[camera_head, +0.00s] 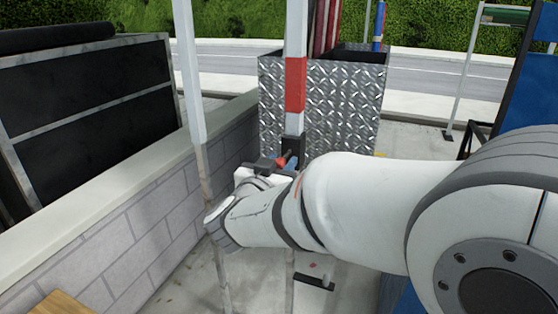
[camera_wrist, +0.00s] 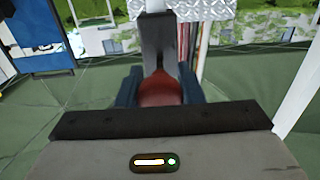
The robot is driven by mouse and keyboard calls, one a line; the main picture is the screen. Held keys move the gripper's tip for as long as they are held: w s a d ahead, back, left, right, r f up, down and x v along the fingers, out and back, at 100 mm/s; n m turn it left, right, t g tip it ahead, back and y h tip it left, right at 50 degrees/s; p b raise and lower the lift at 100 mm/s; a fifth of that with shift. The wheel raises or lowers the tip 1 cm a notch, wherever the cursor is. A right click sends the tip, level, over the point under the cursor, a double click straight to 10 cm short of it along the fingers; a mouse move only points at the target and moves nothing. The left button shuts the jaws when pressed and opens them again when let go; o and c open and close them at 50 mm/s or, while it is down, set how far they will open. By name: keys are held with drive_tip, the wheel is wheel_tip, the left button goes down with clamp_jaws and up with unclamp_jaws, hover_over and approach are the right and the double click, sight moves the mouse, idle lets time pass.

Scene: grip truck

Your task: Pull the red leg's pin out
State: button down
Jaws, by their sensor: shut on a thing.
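The red leg is a white upright post with a red band (camera_head: 295,85) in the head view. A dark sleeve (camera_head: 293,124) sits on it below the band. The pin's red knob (camera_head: 282,161) shows just below this sleeve. In the wrist view the red knob (camera_wrist: 160,92) sits between the two blue fingers of my gripper (camera_wrist: 160,86), which is shut on it. A dark upright part (camera_wrist: 159,40) stands right behind the knob. The pin's shaft is hidden, so I cannot tell how deep it sits.
A second white post (camera_head: 190,75) stands left of the leg. A diamond-plate metal box (camera_head: 345,95) stands behind the leg. A low block wall (camera_head: 135,225) runs along the left. A foot plate (camera_head: 314,283) lies low on the floor. Concrete floor is open at the right back.

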drive_tip(key=c, duration=1.2)
unclamp_jaws()
drive_tip(key=shift+s+a, duration=0.2)
drive_tip(key=shift+s, duration=0.1)
drive_tip(key=shift+o, duration=1)
drive_tip(key=shift+w, duration=0.1)
drive_tip(key=p+v, duration=0.1)
drive_tip(key=v, duration=0.6)
drive_tip(key=shift+s, duration=0.4)
drive_tip(key=shift+a, duration=0.1)
